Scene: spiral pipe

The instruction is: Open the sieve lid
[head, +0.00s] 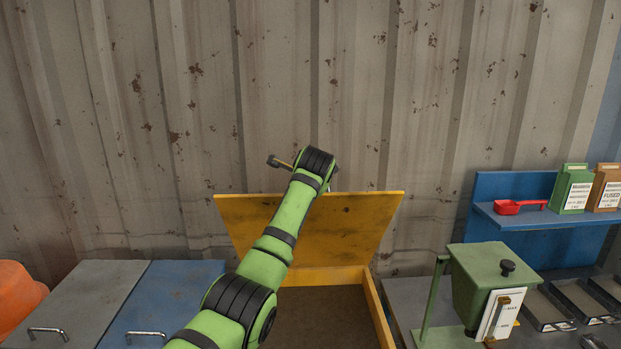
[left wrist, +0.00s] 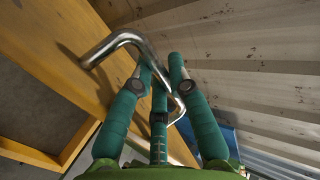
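The yellow sieve lid (head: 355,225) is raised and tilted back above the yellow sieve box (head: 376,310) in the head view. Its underside faces me and the box's brown inside shows. In the left wrist view the lid (left wrist: 60,45) fills the upper left, with a bent metal handle (left wrist: 104,48) on it. The green fingers of my left gripper (left wrist: 162,68) converge around this handle and look closed on it. In the head view my left arm crosses in front of the lid, and its fingers are hidden. My right gripper is in neither view.
A grey lid (head: 85,290) and a blue lid (head: 165,290) with metal handles lie left of the box. A green hopper (head: 480,285) stands to its right. A blue shelf (head: 530,218) holds a red scoop (head: 520,206) and packets. A corrugated wall (head: 420,110) stands close behind.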

